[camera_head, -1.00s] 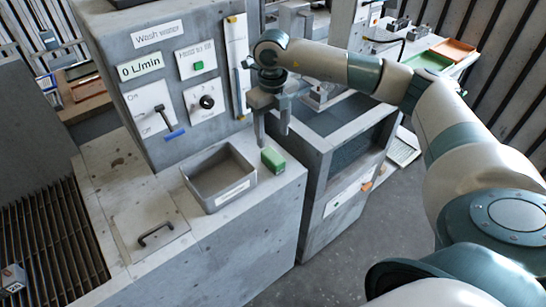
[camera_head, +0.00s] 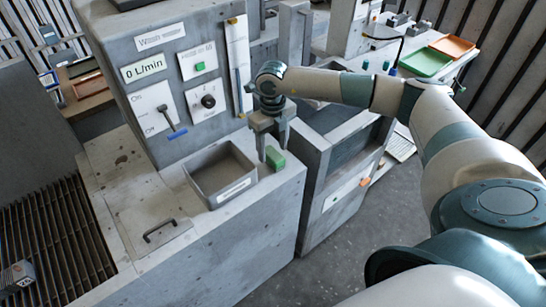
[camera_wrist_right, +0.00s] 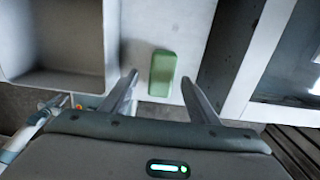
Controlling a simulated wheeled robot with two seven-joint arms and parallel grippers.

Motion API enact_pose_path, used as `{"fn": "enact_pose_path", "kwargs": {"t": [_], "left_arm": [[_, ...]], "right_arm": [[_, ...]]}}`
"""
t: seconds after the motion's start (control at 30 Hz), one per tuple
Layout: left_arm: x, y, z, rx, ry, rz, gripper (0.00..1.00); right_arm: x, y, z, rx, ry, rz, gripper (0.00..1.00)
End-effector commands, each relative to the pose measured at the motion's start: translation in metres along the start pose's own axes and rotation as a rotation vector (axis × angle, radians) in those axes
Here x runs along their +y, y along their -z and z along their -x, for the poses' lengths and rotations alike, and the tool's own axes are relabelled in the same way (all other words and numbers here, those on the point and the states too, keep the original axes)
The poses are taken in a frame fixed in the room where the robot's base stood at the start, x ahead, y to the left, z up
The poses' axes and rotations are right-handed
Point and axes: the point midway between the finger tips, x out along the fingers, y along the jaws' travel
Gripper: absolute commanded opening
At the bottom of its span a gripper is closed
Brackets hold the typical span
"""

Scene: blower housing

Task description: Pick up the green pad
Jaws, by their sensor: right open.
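The green pad (camera_head: 275,158) is a small block lying on the grey counter, just right of the grey bin, near the counter's right edge. My right gripper (camera_head: 271,147) is above it, pointing down, with its fingertips close to the pad. In the right wrist view the pad (camera_wrist_right: 162,74) lies ahead of and between the two open fingers (camera_wrist_right: 160,88), with a gap on each side. No contact with the pad shows. My left gripper is not seen in the head view.
The grey bin (camera_head: 206,192) stands left of the pad. The washer panel (camera_head: 172,80) with switches rises behind. A grey cabinet (camera_head: 318,160) stands to the right. Green (camera_head: 427,62) and orange (camera_head: 453,46) trays sit at the far right. A handled lid (camera_head: 150,220) lies front left.

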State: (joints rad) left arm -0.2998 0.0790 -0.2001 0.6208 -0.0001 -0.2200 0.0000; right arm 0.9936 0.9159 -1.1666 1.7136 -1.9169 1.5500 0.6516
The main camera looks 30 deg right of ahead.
Motion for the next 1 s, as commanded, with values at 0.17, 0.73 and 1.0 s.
{"fn": "enact_pose_path", "kwargs": {"t": [0.17, 0.73, 1.0], "left_arm": [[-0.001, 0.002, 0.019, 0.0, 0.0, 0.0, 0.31], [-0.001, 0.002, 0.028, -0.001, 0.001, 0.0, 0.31], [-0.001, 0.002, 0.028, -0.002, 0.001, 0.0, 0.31]], "right_arm": [[-0.002, -0.001, -0.014, 0.004, 0.0, -0.002, 0.55], [-0.003, -0.002, -0.043, 0.0, 0.0, -0.001, 0.55], [-0.003, -0.002, -0.043, 0.001, 0.0, -0.001, 0.33]]}}
